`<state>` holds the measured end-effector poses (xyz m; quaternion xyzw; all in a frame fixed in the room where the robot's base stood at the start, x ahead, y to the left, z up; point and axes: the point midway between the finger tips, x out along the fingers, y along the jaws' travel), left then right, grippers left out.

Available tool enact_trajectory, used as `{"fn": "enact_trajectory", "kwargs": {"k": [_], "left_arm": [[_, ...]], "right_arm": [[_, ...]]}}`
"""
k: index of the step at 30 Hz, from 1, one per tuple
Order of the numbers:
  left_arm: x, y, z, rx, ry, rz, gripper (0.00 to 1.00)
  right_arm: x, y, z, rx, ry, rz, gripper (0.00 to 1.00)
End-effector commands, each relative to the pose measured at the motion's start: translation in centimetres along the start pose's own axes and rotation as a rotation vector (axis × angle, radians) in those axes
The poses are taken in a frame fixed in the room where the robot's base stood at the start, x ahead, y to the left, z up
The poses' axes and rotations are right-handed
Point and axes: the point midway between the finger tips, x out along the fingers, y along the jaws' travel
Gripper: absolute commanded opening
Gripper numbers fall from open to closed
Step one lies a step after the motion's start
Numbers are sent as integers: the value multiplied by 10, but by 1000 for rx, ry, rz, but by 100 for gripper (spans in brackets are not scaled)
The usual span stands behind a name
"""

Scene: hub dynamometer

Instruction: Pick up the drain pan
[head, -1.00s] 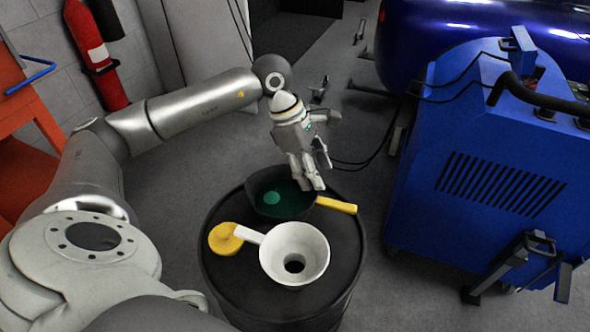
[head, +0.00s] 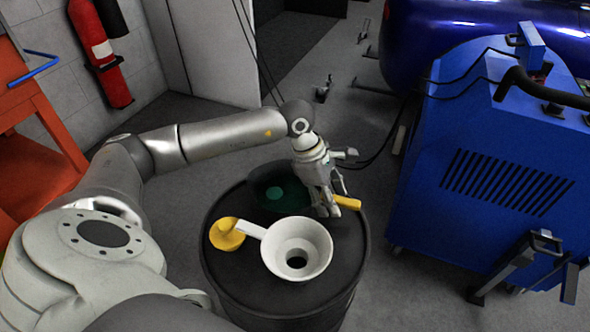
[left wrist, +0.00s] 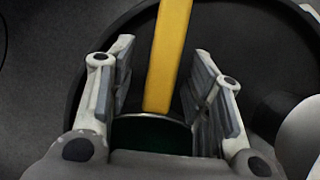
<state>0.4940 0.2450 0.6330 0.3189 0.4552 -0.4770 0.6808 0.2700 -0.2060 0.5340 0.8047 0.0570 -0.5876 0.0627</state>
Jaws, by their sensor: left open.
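The drain pan (head: 268,189) is a dark round pan with a green inside and a yellow handle (head: 348,202) pointing right. It rests on top of a black drum (head: 225,272). My left gripper (head: 331,211) is at the handle's base, by the pan's right rim. In the left wrist view the yellow handle (left wrist: 167,60) runs between the two open fingers of my left gripper (left wrist: 165,92). The fingers show gaps on both sides of it. Part of the pan's rim is hidden by the gripper. My right gripper is in no view.
A white funnel (head: 315,234) with a yellow cap (head: 227,235) at its stem stands on the drum in front of the pan. A blue machine (head: 470,200) stands to the right. An orange cart (head: 40,150) and a red extinguisher (head: 98,50) are at left.

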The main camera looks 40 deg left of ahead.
Motion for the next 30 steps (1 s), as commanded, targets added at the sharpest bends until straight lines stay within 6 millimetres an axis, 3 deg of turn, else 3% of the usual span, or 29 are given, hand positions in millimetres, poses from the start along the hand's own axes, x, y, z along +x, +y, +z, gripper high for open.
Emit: {"fn": "enact_trajectory", "kwargs": {"k": [3,14,30], "left_arm": [[-1,0,0,0,0,0,45],[-1,0,0,0,0,0,0],[-5,0,2,0,0,1,0]], "right_arm": [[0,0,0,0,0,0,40],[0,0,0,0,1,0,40],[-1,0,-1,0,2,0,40]]}}
